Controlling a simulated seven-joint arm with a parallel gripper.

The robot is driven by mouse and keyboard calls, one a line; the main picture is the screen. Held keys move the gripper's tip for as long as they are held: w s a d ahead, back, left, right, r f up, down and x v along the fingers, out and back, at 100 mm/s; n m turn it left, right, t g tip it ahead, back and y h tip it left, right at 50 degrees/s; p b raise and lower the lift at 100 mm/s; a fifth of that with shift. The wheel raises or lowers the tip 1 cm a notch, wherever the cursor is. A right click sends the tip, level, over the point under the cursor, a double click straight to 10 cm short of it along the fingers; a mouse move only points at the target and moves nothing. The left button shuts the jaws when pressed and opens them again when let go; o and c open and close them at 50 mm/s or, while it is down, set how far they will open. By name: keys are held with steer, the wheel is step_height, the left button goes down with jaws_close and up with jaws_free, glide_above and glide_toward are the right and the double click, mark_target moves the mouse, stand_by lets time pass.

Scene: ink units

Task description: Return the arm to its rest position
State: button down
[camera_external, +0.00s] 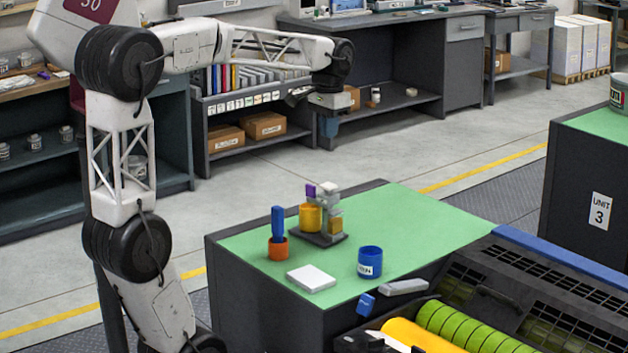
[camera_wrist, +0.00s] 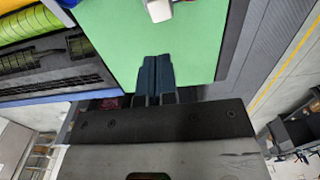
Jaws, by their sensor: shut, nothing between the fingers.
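My arm is raised, with its forearm stretched to the right high above the green-topped bench (camera_external: 440,222). My gripper (camera_external: 329,126) points down and hangs in the air, well above the bench and clear of everything on it. In the wrist view the two dark blue fingers of my gripper (camera_wrist: 157,72) lie together, shut, with nothing between them. Part of the green bench top (camera_wrist: 110,35) lies below and beyond them. A small whitish object (camera_wrist: 158,10) is cut off by the top edge of that view; I cannot tell which it is.
On the bench stand an orange cup (camera_external: 278,252) with a blue-handled item, a yellow container (camera_external: 310,217) on a dark stand, a white pad (camera_external: 311,278) and a blue cup (camera_external: 370,262). A press with green and yellow rollers (camera_external: 465,330) adjoins. Shelves (camera_external: 250,125) stand behind.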

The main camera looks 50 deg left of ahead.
steer(key=s+d+f+t, duration=0.1)
steer(key=s+d+f, duration=0.5)
steer(key=s, duration=0.5)
steer(key=s+d+f+t, duration=0.1)
steer(key=s+d+f, duration=0.4)
steer(key=s+f, duration=0.4)
steer(key=shift+s+d+f+t, duration=0.3)
steer(key=shift+s+d+f, duration=0.1)
steer(key=shift+s, duration=0.45)
